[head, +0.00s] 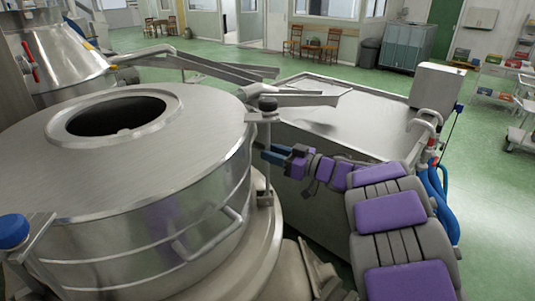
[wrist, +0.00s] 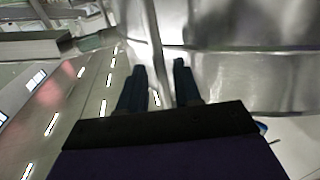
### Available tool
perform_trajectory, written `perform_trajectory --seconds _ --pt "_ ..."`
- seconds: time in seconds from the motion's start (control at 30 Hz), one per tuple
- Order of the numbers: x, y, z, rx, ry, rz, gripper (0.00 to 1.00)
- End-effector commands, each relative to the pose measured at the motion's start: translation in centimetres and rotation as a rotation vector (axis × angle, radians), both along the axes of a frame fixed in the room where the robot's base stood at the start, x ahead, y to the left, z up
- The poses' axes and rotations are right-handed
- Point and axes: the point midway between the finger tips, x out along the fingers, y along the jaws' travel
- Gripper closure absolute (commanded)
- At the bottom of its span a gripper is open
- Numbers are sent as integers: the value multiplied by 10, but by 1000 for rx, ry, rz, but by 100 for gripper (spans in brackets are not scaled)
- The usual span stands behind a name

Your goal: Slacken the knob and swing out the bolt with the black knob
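The round steel vessel has a broad lid (head: 200,150) with a dark round opening. At the lid's right edge stands a bolt (head: 265,135) with a black knob (head: 267,103) on top, upright in a bracket. My gripper (head: 267,152) is at the bolt's shaft, below the knob, reaching in from the right. In the wrist view, my gripper (wrist: 158,72) has its two dark fingers apart, with a thin metal rod (wrist: 154,35) running between them. I cannot tell whether either finger touches the rod. The black knob is not clearly visible in the wrist view.
A blue knob (head: 13,230) sits at the lid's left edge. A bar handle (head: 210,235) juts from the vessel's side. A large steel tank (head: 330,115) stands behind my arm, and a steel chute (head: 215,68) passes behind the lid. Green floor is open at the right.

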Motion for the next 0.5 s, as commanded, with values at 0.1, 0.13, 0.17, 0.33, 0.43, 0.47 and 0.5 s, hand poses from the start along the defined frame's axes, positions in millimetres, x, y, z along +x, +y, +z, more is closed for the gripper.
perform_trajectory --seconds 0.1,0.13,0.17,0.33,0.43,0.47,0.5 --pt "5 13 0 1 -3 5 67" --pt "6 15 0 1 -3 4 67" --pt "7 16 0 1 -2 3 67" --pt "10 20 0 1 0 1 67" --pt "10 20 0 1 0 1 67" --pt "10 20 0 1 0 1 67" --pt "10 20 0 1 0 1 67"
